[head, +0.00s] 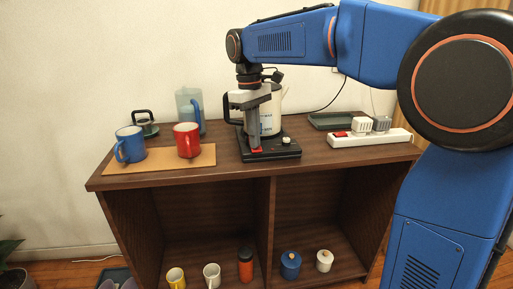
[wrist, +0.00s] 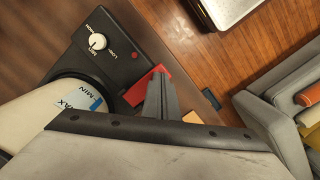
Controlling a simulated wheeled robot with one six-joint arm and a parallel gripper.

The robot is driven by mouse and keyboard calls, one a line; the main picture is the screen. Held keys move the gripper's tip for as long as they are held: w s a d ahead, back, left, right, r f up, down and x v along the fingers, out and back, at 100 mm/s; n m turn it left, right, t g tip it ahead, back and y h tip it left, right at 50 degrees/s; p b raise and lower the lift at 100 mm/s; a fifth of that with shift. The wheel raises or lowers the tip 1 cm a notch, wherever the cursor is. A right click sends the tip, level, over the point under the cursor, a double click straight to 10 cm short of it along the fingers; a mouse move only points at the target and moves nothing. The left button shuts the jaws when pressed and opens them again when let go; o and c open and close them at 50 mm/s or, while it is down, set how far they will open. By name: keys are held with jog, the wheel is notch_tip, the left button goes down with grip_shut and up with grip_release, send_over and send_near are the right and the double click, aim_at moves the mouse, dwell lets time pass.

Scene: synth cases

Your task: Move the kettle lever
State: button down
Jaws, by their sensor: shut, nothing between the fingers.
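The kettle (head: 268,112) is cream with a dark handle and stands on a black base (head: 284,151) on the cabinet top. The red lever (head: 257,150) sticks out at the base's front left; it also shows in the wrist view (wrist: 148,86). My gripper (head: 254,146) points down in front of the kettle, shut and empty. In the wrist view its closed fingers (wrist: 161,92) are right beside the red lever, overlapping its edge; I cannot tell whether they touch. A white knob (wrist: 97,42) and a small red light are on the base.
A red mug (head: 187,140) and a blue mug (head: 130,145) stand on a tan mat to the left. A blue-tinted pitcher (head: 187,105) is behind them. A white power strip (head: 370,138) with plugs lies to the right. Canisters and cups stand on the lower shelf.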

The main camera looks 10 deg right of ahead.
jog(key=shift+f, duration=0.4)
jog(key=shift+w+a+r, duration=0.3)
jog(key=shift+w+a, duration=0.25)
jog(key=shift+w, duration=0.05)
jog(key=shift+w+a+r, duration=0.25)
jog(key=shift+w+a, duration=0.25)
jog(key=shift+w, duration=0.05)
notch_tip(320, 180, up, 17)
jog(key=w+a, duration=0.1)
jog(key=shift+r, duration=0.15)
